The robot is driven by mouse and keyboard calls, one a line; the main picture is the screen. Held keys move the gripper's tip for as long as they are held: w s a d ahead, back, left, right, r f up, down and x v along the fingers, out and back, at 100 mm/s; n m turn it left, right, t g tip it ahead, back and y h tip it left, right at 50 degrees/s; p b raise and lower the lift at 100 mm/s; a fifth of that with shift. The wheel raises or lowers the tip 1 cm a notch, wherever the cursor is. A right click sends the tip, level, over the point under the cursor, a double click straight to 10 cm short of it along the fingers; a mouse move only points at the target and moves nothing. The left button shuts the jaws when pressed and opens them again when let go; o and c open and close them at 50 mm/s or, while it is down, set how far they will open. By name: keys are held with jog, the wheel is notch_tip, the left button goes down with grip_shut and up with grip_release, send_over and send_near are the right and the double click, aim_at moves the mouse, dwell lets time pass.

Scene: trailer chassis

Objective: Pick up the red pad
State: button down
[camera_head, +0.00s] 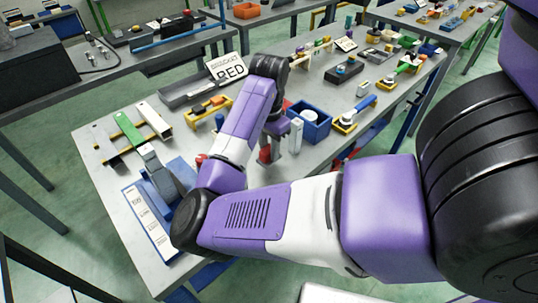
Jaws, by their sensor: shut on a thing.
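My purple and black arm reaches over the grey worktable (105,180), and its wrist points down near the middle of the table. My gripper (270,147) is partly hidden behind my forearm and is shut on a small red piece, which looks like the red pad (264,155). The pad shows at the fingertips, low over the table or touching it; I cannot tell which. Another small red thing (201,159) shows at the left edge of my forearm, mostly hidden.
A blue bin (318,128) stands right of my gripper, with a pale upright block (296,135) between. A sign reading "RED" (228,68) stands behind a grey tray (188,92). A green and white chassis frame (128,130) lies at left. Several small parts crowd the far right.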

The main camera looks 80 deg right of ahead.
aim_at(269, 148)
notch_tip(269, 148, up, 17)
jog(key=p, duration=0.1)
